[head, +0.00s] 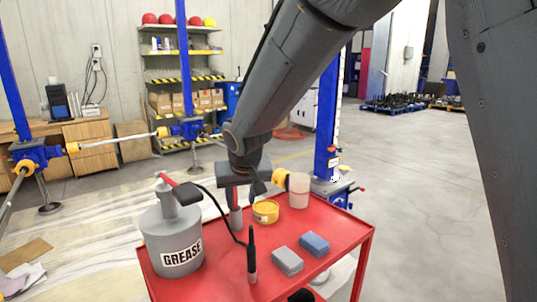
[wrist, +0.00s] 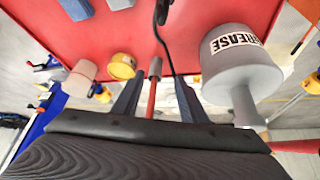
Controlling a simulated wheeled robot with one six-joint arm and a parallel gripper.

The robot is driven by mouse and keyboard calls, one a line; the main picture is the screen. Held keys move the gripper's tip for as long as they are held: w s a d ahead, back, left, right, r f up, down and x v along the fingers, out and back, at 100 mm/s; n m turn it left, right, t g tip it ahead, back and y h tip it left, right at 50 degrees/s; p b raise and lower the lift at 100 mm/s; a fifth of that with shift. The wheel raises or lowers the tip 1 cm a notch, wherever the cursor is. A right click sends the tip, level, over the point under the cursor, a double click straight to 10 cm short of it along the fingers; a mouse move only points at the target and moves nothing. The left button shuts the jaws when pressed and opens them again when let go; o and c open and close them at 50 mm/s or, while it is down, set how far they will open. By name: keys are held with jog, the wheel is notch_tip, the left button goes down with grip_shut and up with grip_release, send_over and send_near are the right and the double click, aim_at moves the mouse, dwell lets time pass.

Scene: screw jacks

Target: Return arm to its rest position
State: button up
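My gripper (head: 246,186) is low over the red cart (head: 338,232), between the grease bucket and the yellow tin. In the wrist view its two fingers (wrist: 158,82) stand apart. A slim tool with a red shaft and grey end (wrist: 152,92) shows between them, with gaps on both sides. In the head view the tool's grey lower part (head: 236,220) shows under the gripper; its upper part is mostly hidden. I cannot tell how it is supported. My arm reaches down from the top of the head view.
The grey grease bucket (head: 173,242) stands left of my gripper, its black hose running to a nozzle (head: 252,262). A yellow tin (head: 265,212), pale cup (head: 299,190), grey block (head: 287,261) and blue block (head: 314,244) are also on the cart. A blue jack column (head: 327,120) stands behind.

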jog(key=s+d+f+m+g+h, duration=0.1)
jog(key=s+d+f, duration=0.3)
jog(key=d, duration=0.5)
jog(key=s+d+f+m+g+h, duration=0.1)
jog(key=s+d+f+g, duration=0.1)
jog(key=s+d, duration=0.6)
jog(key=s+d+f+m+g, duration=0.1)
jog(key=s+d+f+g, duration=0.1)
jog(key=s+d, duration=0.7)
jog(key=s+f, duration=0.1)
jog(key=s, duration=0.1)
jog(key=shift+s+d+f, duration=0.3)
jog(key=shift+s+f, duration=0.05)
jog(key=shift+s, duration=0.05)
